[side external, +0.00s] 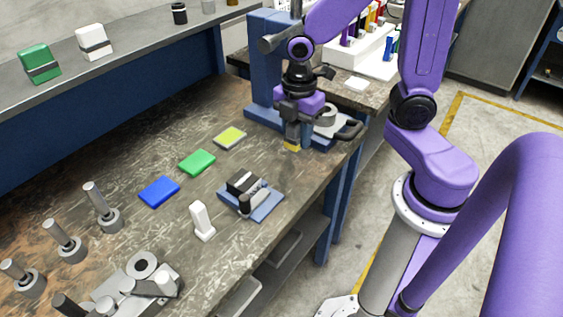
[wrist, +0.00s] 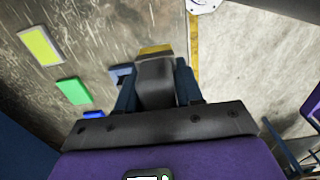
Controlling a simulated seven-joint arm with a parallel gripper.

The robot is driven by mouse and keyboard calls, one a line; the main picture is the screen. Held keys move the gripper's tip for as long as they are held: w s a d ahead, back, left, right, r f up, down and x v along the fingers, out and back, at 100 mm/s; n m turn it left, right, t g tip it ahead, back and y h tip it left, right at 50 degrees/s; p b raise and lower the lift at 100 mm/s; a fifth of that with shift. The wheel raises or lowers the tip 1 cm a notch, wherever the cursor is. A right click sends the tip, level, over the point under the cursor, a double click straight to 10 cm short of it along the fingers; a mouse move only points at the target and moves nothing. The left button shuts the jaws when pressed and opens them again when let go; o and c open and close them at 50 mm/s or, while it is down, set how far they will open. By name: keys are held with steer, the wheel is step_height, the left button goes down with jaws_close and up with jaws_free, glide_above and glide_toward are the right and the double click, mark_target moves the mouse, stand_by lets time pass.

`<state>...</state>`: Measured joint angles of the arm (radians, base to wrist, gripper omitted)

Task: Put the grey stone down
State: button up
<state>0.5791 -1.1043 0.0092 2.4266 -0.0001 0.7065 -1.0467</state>
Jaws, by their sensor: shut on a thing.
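My gripper (side external: 298,132) is shut on the grey stone (wrist: 155,82), a dark grey block between the two blue fingers in the wrist view. A yellow band (wrist: 156,51) shows at the stone's far end. In the side view the stone is mostly hidden by the fingers, with yellow (side external: 292,146) showing at its lower tip. The gripper points down near the bench's right edge, in front of the blue stand. I cannot tell whether the stone touches the bench.
Yellow (side external: 230,137), green (side external: 197,161) and blue (side external: 159,191) pads lie in a row on the bench (side external: 150,150). The blue stand (side external: 262,75) rises behind my gripper. Bare bench lies between gripper and fixture.

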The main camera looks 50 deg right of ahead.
steer(key=s+d, duration=0.4)
steer(key=s, duration=0.3)
glide_above(282, 162)
steer(key=f, duration=0.9)
steer(key=shift+s+f, duration=0.25)
steer(key=shift+f, duration=0.15)
steer(key=shift+w+f, duration=0.2)
steer(key=shift+f, duration=1.55)
steer(key=shift+f, duration=0.4)
